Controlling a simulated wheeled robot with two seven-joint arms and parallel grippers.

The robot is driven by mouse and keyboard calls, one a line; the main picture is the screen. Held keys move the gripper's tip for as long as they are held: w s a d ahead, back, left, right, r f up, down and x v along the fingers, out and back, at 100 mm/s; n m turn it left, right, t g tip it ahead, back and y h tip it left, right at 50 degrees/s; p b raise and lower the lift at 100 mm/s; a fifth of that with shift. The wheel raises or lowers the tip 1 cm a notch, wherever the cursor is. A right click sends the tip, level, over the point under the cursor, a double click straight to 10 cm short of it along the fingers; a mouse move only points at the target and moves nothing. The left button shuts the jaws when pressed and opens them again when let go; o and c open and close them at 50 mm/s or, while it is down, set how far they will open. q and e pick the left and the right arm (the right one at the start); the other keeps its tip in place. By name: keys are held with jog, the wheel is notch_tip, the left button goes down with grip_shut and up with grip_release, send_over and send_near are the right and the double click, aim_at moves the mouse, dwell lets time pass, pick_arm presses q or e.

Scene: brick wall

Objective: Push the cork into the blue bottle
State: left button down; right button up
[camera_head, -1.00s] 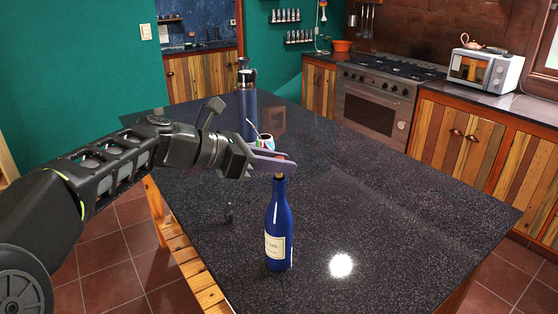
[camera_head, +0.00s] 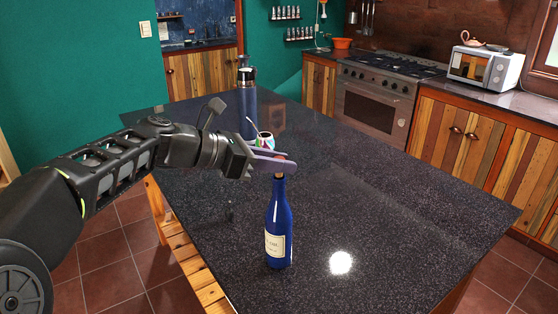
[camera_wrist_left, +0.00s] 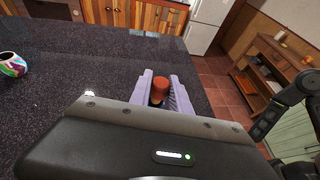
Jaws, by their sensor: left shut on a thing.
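The blue bottle (camera_head: 278,230) stands upright on the dark stone counter, with a pale label on its front. My left gripper (camera_head: 272,162) is directly above the bottle's neck, its pale purple fingers shut on the cork. The cork (camera_head: 279,176) shows brown just below the fingers, at the bottle's mouth; I cannot tell how deep it sits. In the left wrist view the reddish-orange top of the cork (camera_wrist_left: 160,83) shows between the two fingers. My right gripper is not in view.
The dark counter (camera_head: 400,220) is clear right of the bottle. Behind the gripper stand a tall dark-blue flask (camera_head: 247,110) and a small colourful cup (camera_head: 265,141). A stove (camera_head: 378,95) and a microwave (camera_head: 484,69) are farther back.

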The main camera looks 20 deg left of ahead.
pick_arm(q)
jog(key=shift+f, duration=1.3)
dwell(1.5)
jog(key=c, duration=1.1)
grip_release()
jog(key=shift+c, duration=0.2)
jog(key=shift+r+b, duration=0.1)
jog(key=shift+b, duration=0.2)
jog(key=v, duration=0.7)
jog(key=shift+s+a+r+b, duration=0.2)
jog(key=shift+s+a+b, duration=0.1)
jog(key=shift+b, duration=0.1)
